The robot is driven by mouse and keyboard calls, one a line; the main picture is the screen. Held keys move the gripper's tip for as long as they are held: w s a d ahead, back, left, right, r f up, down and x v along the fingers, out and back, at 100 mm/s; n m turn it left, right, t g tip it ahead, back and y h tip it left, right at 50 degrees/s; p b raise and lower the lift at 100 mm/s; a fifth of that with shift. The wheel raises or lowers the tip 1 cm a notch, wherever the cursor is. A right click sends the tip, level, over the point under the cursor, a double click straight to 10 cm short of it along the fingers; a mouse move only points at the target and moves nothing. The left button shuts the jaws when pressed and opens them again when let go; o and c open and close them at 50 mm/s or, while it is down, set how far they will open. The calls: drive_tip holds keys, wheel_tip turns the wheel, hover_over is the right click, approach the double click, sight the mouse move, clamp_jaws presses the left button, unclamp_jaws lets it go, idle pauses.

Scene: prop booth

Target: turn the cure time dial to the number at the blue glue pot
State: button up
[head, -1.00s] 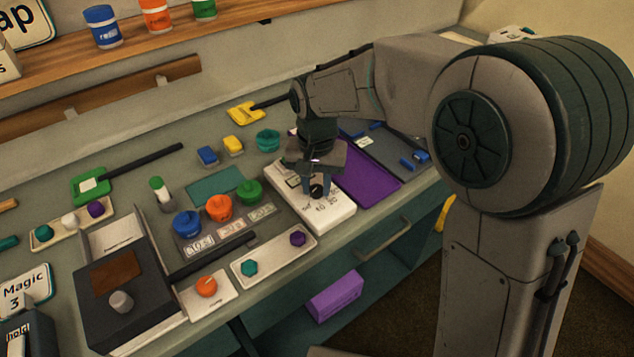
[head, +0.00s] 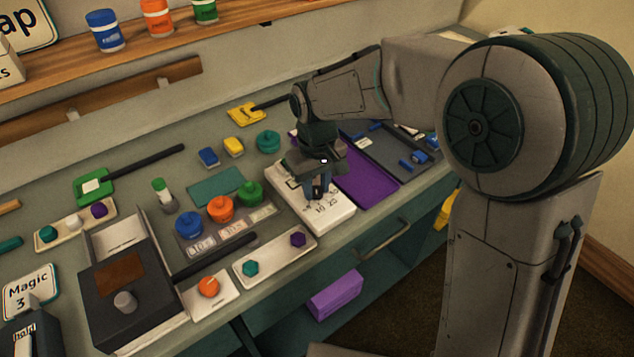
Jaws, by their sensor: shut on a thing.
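The cure time dial is a dark knob (head: 317,193) on a white box (head: 291,192) with printed numbers, of which 10 and 20 seem legible. My gripper (head: 317,187) points down over the box, shut on the dial knob, and hides much of it and some numbers. The dial's pointer cannot be made out. The blue glue pot (head: 188,223) stands left of the box, in a row with an orange pot (head: 220,208) and a green pot (head: 250,192). A small label card (head: 201,245) lies in front of the blue pot; its print is too small to read surely.
A white tray (head: 274,258) with a teal and a purple knob lies in front of the box. A purple tray (head: 366,187) lies right of it. A dark box with a grey knob (head: 125,301) stands front left. Blue and yellow blocks lie behind.

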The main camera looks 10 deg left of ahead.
sight(316, 190)
drive_tip(key=shift+n, duration=0.9)
drive_tip(key=o, duration=1)
wheel_tip(316, 190, up, 14)
drive_tip(key=shift+p, duration=0.4)
drive_tip(key=shift+s, duration=0.1)
